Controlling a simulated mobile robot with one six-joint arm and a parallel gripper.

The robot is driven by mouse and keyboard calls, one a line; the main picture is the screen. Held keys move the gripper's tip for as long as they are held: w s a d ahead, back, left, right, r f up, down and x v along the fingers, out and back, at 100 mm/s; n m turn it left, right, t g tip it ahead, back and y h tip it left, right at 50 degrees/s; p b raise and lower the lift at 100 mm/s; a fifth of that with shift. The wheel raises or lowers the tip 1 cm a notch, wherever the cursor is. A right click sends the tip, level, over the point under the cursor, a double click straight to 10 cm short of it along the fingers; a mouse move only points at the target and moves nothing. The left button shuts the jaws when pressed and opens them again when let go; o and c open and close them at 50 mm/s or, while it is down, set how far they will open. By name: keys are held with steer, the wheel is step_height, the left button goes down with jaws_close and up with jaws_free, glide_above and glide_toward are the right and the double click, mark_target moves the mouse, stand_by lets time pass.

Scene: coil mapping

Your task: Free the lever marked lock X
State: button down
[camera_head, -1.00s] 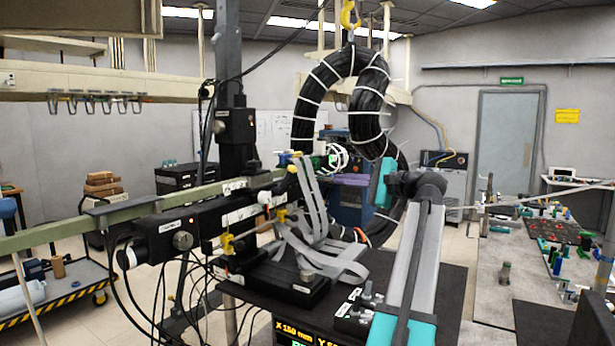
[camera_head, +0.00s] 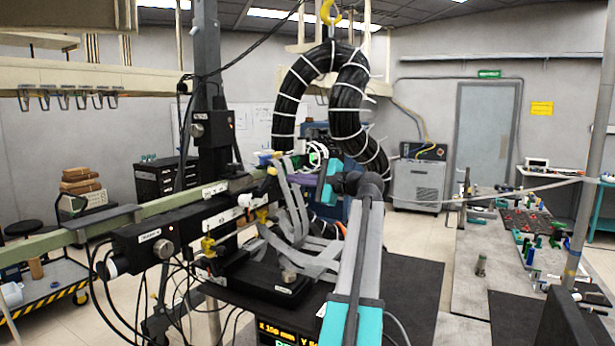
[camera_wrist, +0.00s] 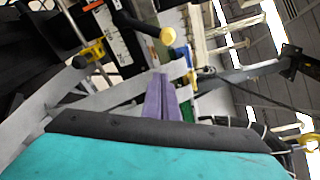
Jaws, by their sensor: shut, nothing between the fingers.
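My gripper's purple fingers (camera_head: 304,181) show beyond the teal wrist, partly hidden by grey ribbon cables and black parts. In the wrist view the fingers (camera_wrist: 161,95) are together and empty, pointing at the stage. The black stage (camera_head: 150,240) carries white labels, too small to read. In the wrist view a yellow fitting (camera_wrist: 93,53) is at upper left and a yellow-tipped black handle (camera_wrist: 148,26) is nearer the fingers. I cannot tell which is lock X.
Grey ribbon cables (camera_head: 292,215) loop beside my gripper. A thick black cable coil (camera_head: 350,100) hangs behind it from a yellow hook (camera_head: 331,12). A green rail (camera_head: 95,226) crosses at left.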

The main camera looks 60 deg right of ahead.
mark_target(265, 183)
steer(key=shift+w+a+r+p, duration=0.2)
steer(key=shift+a+r+p, duration=0.1)
steer(key=shift+a, duration=0.25)
steer(key=shift+w+a+r+p, duration=0.25)
steer(key=shift+a, duration=0.35)
steer(key=shift+w+a+r+p, duration=0.2)
steer(key=shift+a+r+p, duration=0.1)
steer(key=shift+a, duration=0.25)
